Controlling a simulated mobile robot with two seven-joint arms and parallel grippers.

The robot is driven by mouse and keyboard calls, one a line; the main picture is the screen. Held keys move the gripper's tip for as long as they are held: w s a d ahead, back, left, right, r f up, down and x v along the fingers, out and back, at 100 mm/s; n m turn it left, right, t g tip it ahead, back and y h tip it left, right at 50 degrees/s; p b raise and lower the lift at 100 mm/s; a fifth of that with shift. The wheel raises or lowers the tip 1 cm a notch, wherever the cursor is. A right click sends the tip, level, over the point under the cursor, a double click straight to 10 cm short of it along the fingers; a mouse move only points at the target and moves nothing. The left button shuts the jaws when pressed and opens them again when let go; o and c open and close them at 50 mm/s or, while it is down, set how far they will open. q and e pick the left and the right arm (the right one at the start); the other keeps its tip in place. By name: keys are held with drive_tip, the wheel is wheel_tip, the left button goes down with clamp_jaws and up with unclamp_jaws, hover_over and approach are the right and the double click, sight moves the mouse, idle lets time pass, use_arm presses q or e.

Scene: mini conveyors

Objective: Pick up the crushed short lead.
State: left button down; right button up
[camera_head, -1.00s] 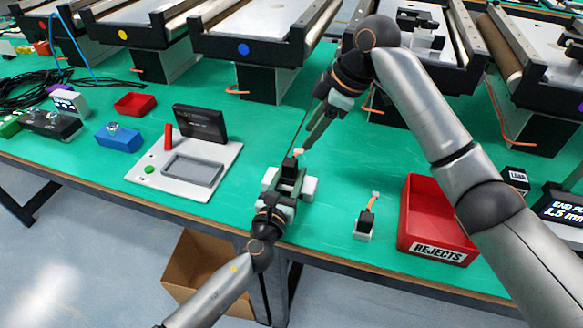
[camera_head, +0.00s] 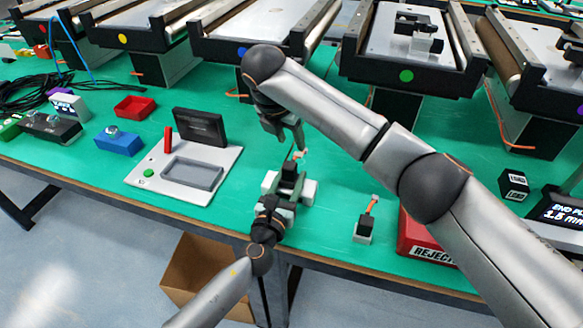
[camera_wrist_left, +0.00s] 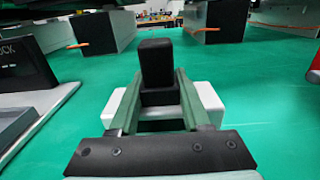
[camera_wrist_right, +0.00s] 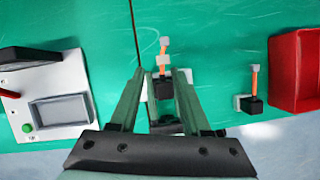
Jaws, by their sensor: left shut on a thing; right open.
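An orange lead with pale connector ends (camera_head: 300,154) rises from a black block (camera_wrist_left: 155,65) in front of me. It also shows in the right wrist view (camera_wrist_right: 164,60). My left gripper (camera_head: 289,178) is shut on the black block, with white pieces on both sides. My right gripper (camera_head: 288,130) is open, just above and behind this lead. In the right wrist view its fingers (camera_wrist_right: 160,74) lie left and right of the lead and block, apart from them. A second orange lead (camera_head: 372,205) stands in a black and white holder to the right. I cannot tell which is crushed.
A red REJECTS bin (camera_head: 412,240) stands right of the second lead, partly behind my right arm. A grey and white panel (camera_head: 215,185) with a black screen lies on the left. Conveyors (camera_head: 410,60) line the back.

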sight(296, 156)
drive_tip(key=x, duration=0.2)
drive_tip(key=shift+f, duration=0.4)
drive_tip(key=x, duration=0.5)
drive_tip(key=shift+s+d+f, duration=0.1)
drive_tip(key=shift+s+d, duration=0.05)
drive_tip(key=shift+s, duration=0.1)
clamp_jaws()
